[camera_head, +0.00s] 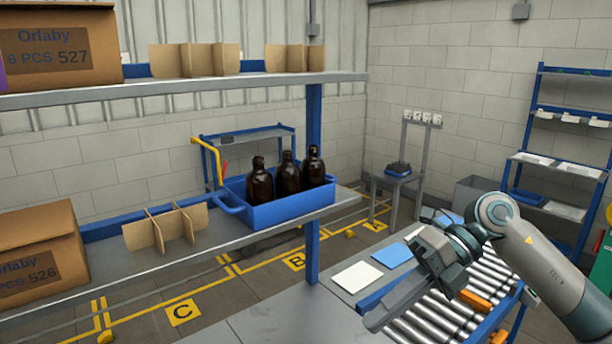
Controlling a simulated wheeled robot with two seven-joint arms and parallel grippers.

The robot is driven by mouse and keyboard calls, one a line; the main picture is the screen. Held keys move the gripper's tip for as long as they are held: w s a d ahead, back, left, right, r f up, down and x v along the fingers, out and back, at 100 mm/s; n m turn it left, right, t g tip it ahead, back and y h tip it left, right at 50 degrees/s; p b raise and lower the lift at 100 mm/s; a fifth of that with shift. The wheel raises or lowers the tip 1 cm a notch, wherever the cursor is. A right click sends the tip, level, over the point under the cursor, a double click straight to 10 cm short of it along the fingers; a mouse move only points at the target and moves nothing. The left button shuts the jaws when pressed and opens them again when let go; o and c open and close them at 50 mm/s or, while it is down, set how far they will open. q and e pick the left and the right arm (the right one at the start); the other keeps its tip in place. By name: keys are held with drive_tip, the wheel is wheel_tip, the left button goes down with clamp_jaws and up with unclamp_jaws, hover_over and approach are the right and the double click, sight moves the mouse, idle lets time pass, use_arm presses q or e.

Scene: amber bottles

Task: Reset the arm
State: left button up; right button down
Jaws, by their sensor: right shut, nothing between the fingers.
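My right arm comes in from the lower right. Its gripper (384,312) is shut and empty, held over the left edge of the roller conveyor and apart from the shelf. Three dark amber bottles (287,178) stand upright in a blue crate (285,211) on the lower shelf, left of my right gripper. My left gripper is not in view.
Cardboard boxes (42,250) and dividers (165,228) sit on the shelves. A white sheet (357,277) and a blue one (392,255) lie beside the roller conveyor (440,318).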

drive_tip(key=a+r+m+t+y, duration=0.55)
drive_tip(key=a+r+y, duration=0.2)
drive_tip(key=y, duration=0.55)
drive_tip(key=w+d+f+m+t+h, duration=0.5)
drive_tip(key=m+t+h, duration=0.3)
drive_tip(key=m+t, duration=0.3)
drive_tip(key=w+d+f+m+t+h, duration=0.3)
drive_tip(key=d+f+m+t+h, duration=0.35)
drive_tip(key=m, duration=0.75)
drive_tip(key=s+d+f+m+g+h, duration=0.1)
drive_tip(key=d+f+m+h, duration=0.2)
drive_tip(key=f, duration=0.4)
drive_tip(key=s+d+f+m+g+h, duration=0.1)
drive_tip(key=s+f+m+h, duration=0.1)
drive_tip(key=f+h, duration=0.35)
drive_tip(key=s+d+f+m+g, duration=0.25)
drive_tip(key=s+f+g, duration=0.45)
drive_tip(key=s+f, duration=0.8)
drive_tip(key=s+f+g, duration=0.6)
drive_tip(key=s+f, duration=0.3)
drive_tip(key=s, duration=0.6)
wheel_tip(320, 180, down, 31)
drive_tip(key=s+g+b, duration=0.1)
drive_tip(key=s+g, duration=0.1)
drive_tip(key=s+d+f+g+b, duration=0.1)
drive_tip(key=s+d+f, duration=0.2)
drive_tip(key=s+f, duration=1.4)
drive_tip(key=shift+s+d+f, duration=0.15)
drive_tip(key=shift+s+f, duration=0.05)
drive_tip(key=shift+f, duration=0.05)
